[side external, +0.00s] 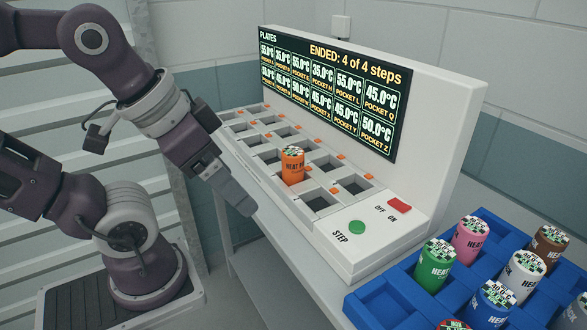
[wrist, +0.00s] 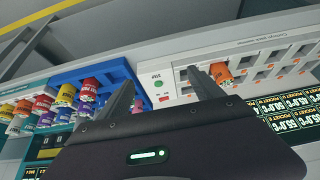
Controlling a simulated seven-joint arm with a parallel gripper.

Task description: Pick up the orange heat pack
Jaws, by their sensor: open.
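The orange heat pack (side external: 292,167) stands upright in a pocket of the white plate machine (side external: 368,247), its upper part showing above the pocket and its base hidden. It also shows in the wrist view (wrist: 221,73), just right of the right finger's tip. My gripper (side external: 240,200) is in front of the machine, to the left of the orange pack and apart from it. In the wrist view my gripper's two fingers (wrist: 160,88) are spread with nothing between them.
A blue tray (side external: 388,303) with several heat packs of other colours stands at the front right. The machine has a green STEP button (side external: 357,227), a red switch (side external: 399,205) and a tall display (side external: 335,85) behind its pockets. The other visible pockets look empty.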

